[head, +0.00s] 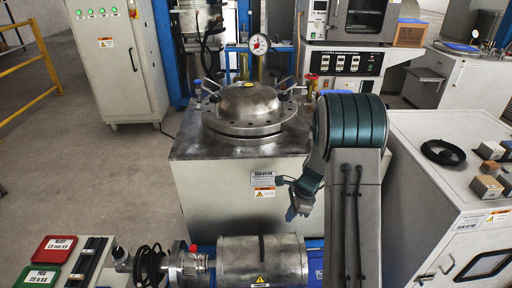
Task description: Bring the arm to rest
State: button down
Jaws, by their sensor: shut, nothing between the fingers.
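My arm rises at the right of centre in the head view, with a teal joint at the top and a grey link with two dark cables. Its far end bends down to the left. My gripper (291,214) hangs at that end, in front of the steel pressure vessel's cabinet (215,188). It is small in the picture, shut, and holds nothing. It appears above the horizontal metal cylinder (262,262); how far apart they are I cannot tell.
A domed vessel (250,105) with a gauge (259,44) stands behind my gripper. Red (57,248) and green (37,278) trays lie lower left. Floor at left is clear.

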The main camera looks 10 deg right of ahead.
jog(key=s+a+r+n+p, duration=0.1)
jog(key=s+r+n+p, duration=0.2)
jog(key=r, duration=0.5)
jog(key=s+a+r+n+h+p, duration=0.1)
jog(key=s+a+r+n+p, duration=0.15)
jog(key=r, duration=0.55)
jog(key=s+a+r+n+p, duration=0.1)
jog(key=s+r+n+p, duration=0.3)
jog(key=r, duration=0.4)
jog(key=s+r+n+t+h+p, duration=0.2)
jog(key=s+r+n+p, duration=0.6)
jog(key=s+r, duration=0.6)
jog(key=shift+a+r+n, duration=0.15)
jog(key=shift+r+n, duration=0.5)
jog(key=shift+r, duration=0.05)
